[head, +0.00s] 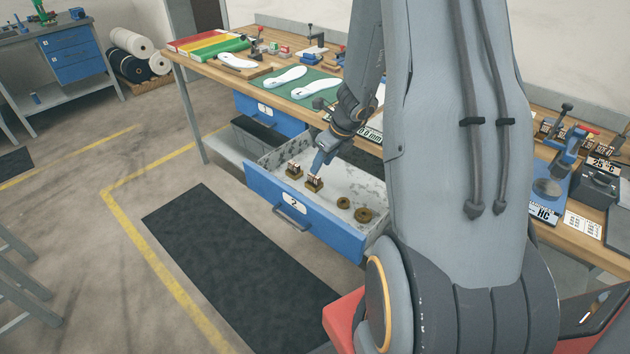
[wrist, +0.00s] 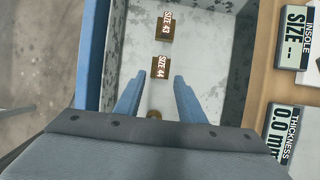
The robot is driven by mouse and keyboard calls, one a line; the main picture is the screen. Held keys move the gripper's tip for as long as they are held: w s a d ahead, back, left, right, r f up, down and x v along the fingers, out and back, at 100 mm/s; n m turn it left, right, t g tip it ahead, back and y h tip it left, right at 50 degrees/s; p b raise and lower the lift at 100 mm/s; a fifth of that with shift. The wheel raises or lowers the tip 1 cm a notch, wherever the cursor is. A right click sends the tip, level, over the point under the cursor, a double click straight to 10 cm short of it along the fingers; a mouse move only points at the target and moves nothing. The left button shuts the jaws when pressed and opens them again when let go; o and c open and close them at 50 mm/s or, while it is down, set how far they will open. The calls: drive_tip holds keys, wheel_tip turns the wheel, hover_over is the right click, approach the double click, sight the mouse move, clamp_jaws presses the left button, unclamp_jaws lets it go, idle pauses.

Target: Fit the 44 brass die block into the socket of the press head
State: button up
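The brass 44 die block (head: 314,186) stands in the open blue drawer marked 2 (head: 330,233). In the wrist view the block (wrist: 161,68) shows a "SIZE 44" label and lies just beyond the fingertips, about midway between them. My gripper (head: 317,171) is above this block in the head view. In the wrist view my gripper (wrist: 153,84) is open with nothing between its fingers. The brass 43 die block (head: 294,171) stands beside it, and its "SIZE 43" label shows in the wrist view (wrist: 164,27). I cannot make out the press head's socket.
Two round brass pieces (head: 343,203) lie farther right in the drawer. The workbench (head: 190,65) runs behind it, with white insoles (head: 288,76) on a green mat. A blue device (head: 567,152) stands at the right. My arm hides the bench's middle. A dark mat (head: 235,270) covers floor in front.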

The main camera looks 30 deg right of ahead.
sight(314, 182)
drive_tip(key=shift+x, duration=3.55)
drive_tip(key=shift+d, duration=0.1)
clamp_jaws()
